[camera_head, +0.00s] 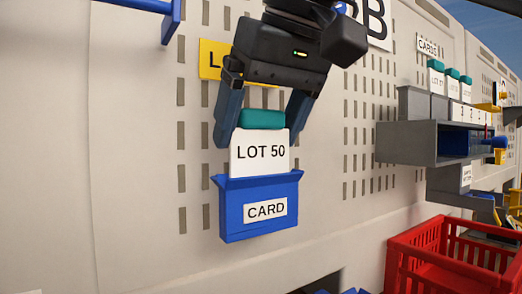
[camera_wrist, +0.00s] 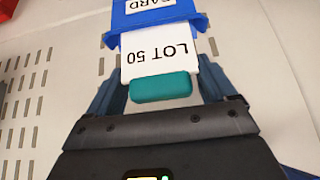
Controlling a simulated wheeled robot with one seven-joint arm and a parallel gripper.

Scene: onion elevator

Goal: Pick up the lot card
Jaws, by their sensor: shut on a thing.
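The lot card (camera_head: 260,152) is white, reads "LOT 50" and has a teal top grip (camera_head: 262,119). It stands upright with its lower part hidden inside the blue wall holder (camera_head: 233,224) labelled "CARD". My gripper (camera_head: 259,143) reaches down from above, one finger at each side edge of the card, and is shut on it. In the wrist view the card (camera_wrist: 158,52) appears upside down between the fingers, with its teal grip (camera_wrist: 161,87) nearest my palm and the blue holder (camera_wrist: 150,22) beyond it.
A yellow label (camera_head: 211,60) is partly hidden behind my gripper on the slotted wall panel. To the right are a grey rack (camera_head: 405,142) with several teal-topped white cards above it and a red crate (camera_head: 402,262) below. A blue bracket (camera_head: 168,25) is at upper left.

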